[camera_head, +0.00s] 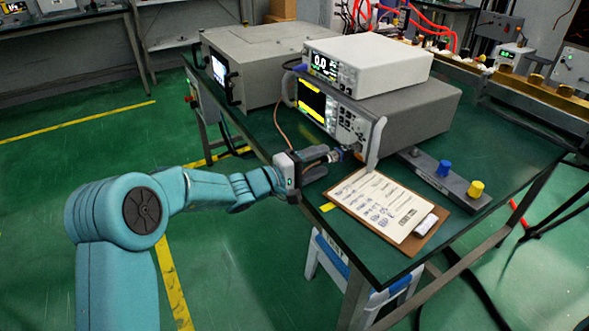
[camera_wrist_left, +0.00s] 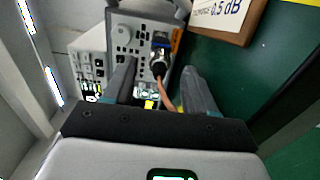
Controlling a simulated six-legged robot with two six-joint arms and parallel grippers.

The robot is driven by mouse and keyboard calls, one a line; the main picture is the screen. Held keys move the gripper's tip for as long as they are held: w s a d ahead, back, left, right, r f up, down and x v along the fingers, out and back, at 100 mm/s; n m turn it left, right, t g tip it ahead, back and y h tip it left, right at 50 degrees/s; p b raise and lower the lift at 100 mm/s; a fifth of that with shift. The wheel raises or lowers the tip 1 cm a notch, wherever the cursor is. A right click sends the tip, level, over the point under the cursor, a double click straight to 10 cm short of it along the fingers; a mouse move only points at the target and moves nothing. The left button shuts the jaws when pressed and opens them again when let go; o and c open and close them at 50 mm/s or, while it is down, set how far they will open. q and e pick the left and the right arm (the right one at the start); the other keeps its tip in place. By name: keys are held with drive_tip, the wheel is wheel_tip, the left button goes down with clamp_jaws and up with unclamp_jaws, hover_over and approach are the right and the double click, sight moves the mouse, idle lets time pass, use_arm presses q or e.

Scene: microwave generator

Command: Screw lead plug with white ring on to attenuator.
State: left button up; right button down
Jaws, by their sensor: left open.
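My left gripper (camera_head: 327,161) is open at the front panel of the lower instrument, its fingers pointing at the panel's lower right corner. In the left wrist view its two fingers stand apart on either side of a dark connector with a pale metal ring (camera_wrist_left: 159,56), which sits against the panel. I take this to be the lead plug with the attenuator behind it, but cannot tell where one ends. A copper-coloured lead (camera_wrist_left: 169,97) runs from it between the fingers. Neither finger clearly touches the connector. My right gripper is not in view.
The lower instrument (camera_head: 405,122) carries a white meter (camera_head: 375,62). A grey box (camera_head: 262,52) stands to the left. A clipboard (camera_head: 418,243) lies close to the right of the gripper. A grey bar with blue and yellow knobs (camera_head: 440,180) lies beyond it.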

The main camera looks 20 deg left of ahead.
use_arm(q)
drive_tip(key=v, duration=1.5)
drive_tip(key=shift+s, duration=0.2)
drive_tip(key=s+d+f+m+g+y, duration=0.1)
drive_tip(key=s+d+f+g, duration=0.35)
drive_tip(key=f, duration=0.45)
drive_tip(key=s+d+f+g, duration=0.4)
drive_tip(key=d+f+g, duration=0.1)
drive_tip(key=f, duration=0.5)
drive_tip(key=s+d+f+m+g+y, duration=0.2)
drive_tip(key=s+d+f+m+y, duration=0.1)
drive_tip(key=s+f, duration=0.5)
drive_tip(key=s+d+f+m+g+y, duration=0.2)
drive_tip(key=s+d+f+m+y, duration=0.1)
drive_tip(key=s+f, duration=0.5)
drive_tip(key=shift+s+f+m, duration=0.4)
drive_tip(key=shift+f+m, duration=0.25)
drive_tip(key=shift+m, duration=0.05)
wheel_tip(320, 180, up, 19)
drive_tip(key=p, duration=1.9)
drive_tip(key=shift+w, duration=0.1)
drive_tip(key=shift+c, duration=0.3)
drive_tip(key=shift+w+f, duration=0.1)
drive_tip(key=shift+f, duration=0.1)
